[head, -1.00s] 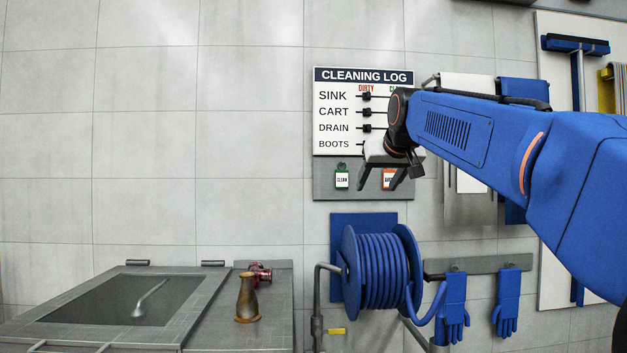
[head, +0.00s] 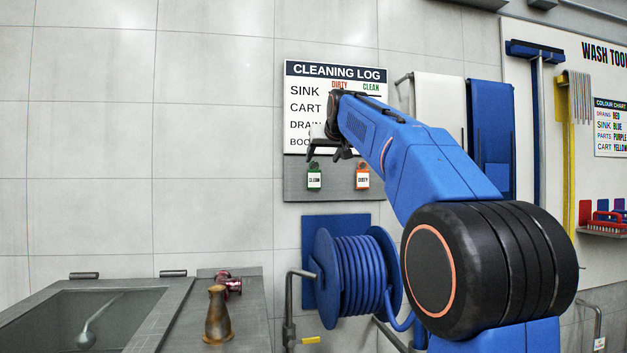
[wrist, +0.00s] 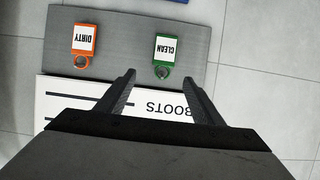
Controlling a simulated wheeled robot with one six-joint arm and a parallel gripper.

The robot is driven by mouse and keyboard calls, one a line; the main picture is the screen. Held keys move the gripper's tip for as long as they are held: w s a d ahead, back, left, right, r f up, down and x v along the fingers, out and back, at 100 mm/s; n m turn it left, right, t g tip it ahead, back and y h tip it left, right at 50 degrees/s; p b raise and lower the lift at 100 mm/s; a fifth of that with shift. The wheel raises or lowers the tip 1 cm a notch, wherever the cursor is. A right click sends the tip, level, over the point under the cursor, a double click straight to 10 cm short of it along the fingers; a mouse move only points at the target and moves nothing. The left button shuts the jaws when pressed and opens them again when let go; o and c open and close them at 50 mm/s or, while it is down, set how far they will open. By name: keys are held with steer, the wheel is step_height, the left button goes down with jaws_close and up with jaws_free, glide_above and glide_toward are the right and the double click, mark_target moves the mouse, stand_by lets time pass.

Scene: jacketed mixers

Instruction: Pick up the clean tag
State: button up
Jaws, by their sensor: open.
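The clean tag (head: 314,178) is a small green tag with a white label and a ring at its top. It hangs on the grey panel (head: 294,183) under the cleaning log board. In the wrist view the clean tag (wrist: 166,51) shows upside down, beyond the fingertips and toward the right finger. My gripper (head: 327,158) is open and empty, in front of the board's lower edge and just above the tag in the head view. Its two fingers (wrist: 160,78) are spread apart in the wrist view, not touching the tag.
The orange dirty tag (head: 362,178) hangs to the right on the same panel. The cleaning log board (head: 300,75) is partly hidden by my arm. Wall left of the board is bare.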

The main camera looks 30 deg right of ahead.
mark_target(314, 170)
steer(key=shift+a+x, duration=0.15)
steer(key=shift+x, duration=2)
steer(key=shift+a+x, duration=0.2)
steer(key=shift+x, duration=2)
steer(key=shift+f, duration=0.1)
steer(key=c, duration=1.1)
